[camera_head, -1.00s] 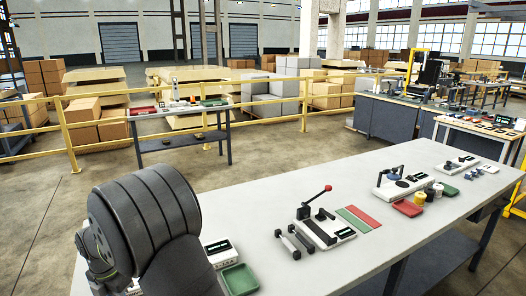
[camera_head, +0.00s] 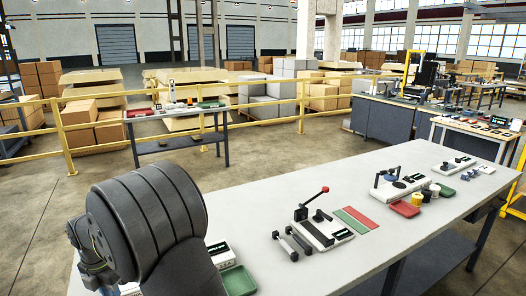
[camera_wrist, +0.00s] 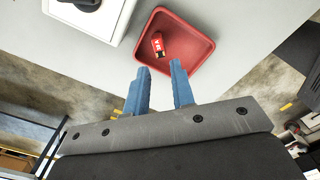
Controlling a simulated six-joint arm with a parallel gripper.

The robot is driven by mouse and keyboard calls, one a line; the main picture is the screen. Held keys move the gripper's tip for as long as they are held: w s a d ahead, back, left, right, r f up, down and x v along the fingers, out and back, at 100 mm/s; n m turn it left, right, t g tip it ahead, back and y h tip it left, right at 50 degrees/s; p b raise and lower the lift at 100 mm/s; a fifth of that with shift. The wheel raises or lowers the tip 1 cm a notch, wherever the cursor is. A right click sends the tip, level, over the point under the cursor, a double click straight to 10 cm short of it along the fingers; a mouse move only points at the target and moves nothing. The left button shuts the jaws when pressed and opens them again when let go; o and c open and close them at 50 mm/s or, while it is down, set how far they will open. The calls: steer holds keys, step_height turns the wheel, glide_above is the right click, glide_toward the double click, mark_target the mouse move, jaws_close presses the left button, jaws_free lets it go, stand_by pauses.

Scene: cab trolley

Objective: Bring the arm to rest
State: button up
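My gripper (camera_wrist: 162,72) shows in the wrist view as two blue fingers standing apart with nothing between them. It is open and empty. Past the fingertips is a red tray (camera_wrist: 199,30) on the pale tabletop, holding a small red item with white marks (camera_wrist: 157,43). I cannot tell the height of the gripper above the table. In the head view only my dark grey arm shows at lower left; the gripper itself is not visible there.
The long grey workbench (camera_head: 395,255) carries a lever press (camera_head: 322,228), a green tray (camera_head: 238,280), a red tray (camera_head: 405,208) and several small devices. A white device (camera_wrist: 92,14) stands beside the red tray in the wrist view. A yellow railing (camera_head: 300,110) runs behind.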

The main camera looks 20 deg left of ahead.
step_height(320, 180, up, 5)
step_height(320, 180, down, 12)
steer(key=shift+f, duration=0.25)
step_height(320, 180, up, 5)
steer(key=shift+w+d+f, duration=0.1)
steer(key=w+d+r, duration=0.7)
steer(key=d, duration=0.3)
steer(key=w+d+r+m, duration=0.15)
steer(key=w+m, duration=0.25)
steer(key=w, duration=0.4)
steer(key=w+d+r+m, duration=0.1)
steer(key=w+d+m, duration=0.2)
steer(key=w+m, duration=0.35)
steer(key=shift+n, duration=0.75)
steer(key=a+f, duration=0.2)
steer(key=a, duration=0.1)
steer(key=s+a+f, duration=0.1)
steer(key=a+f, duration=0.2)
steer(key=a, duration=0.1)
steer(key=s+a+f, duration=0.1)
steer(key=a+f, duration=0.1)
steer(key=a, duration=0.2)
steer(key=shift+s+f, duration=0.25)
steer(key=shift+f, duration=0.55)
